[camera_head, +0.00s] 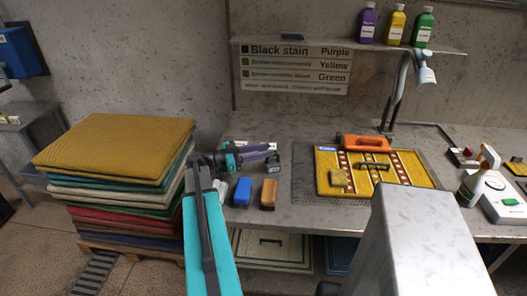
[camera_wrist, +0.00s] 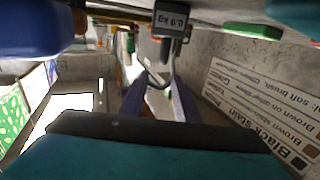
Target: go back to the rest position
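My gripper (camera_head: 270,151) reaches rightward over the left part of the workbench (camera_head: 305,214), with its purple fingers pointing right. In the wrist view its two fingers (camera_wrist: 158,84) stand apart with nothing seen held between them. A dark block labelled 0.9 kg (camera_wrist: 171,20) shows beyond the fingers in the wrist view, close to them. It also appears just below the fingertips in the head view (camera_head: 273,165). Whether the fingers touch it I cannot tell. The teal arm link runs down toward the bottom of the head view.
A blue block (camera_head: 242,192) and a brown block (camera_head: 268,193) stand below the gripper. A stack of folded rugs (camera_head: 118,150) is at left. A patterned yellow rug (camera_head: 405,185) with an orange tool (camera_head: 366,143) lies right. A spray bottle (camera_head: 476,180) stands farther right.

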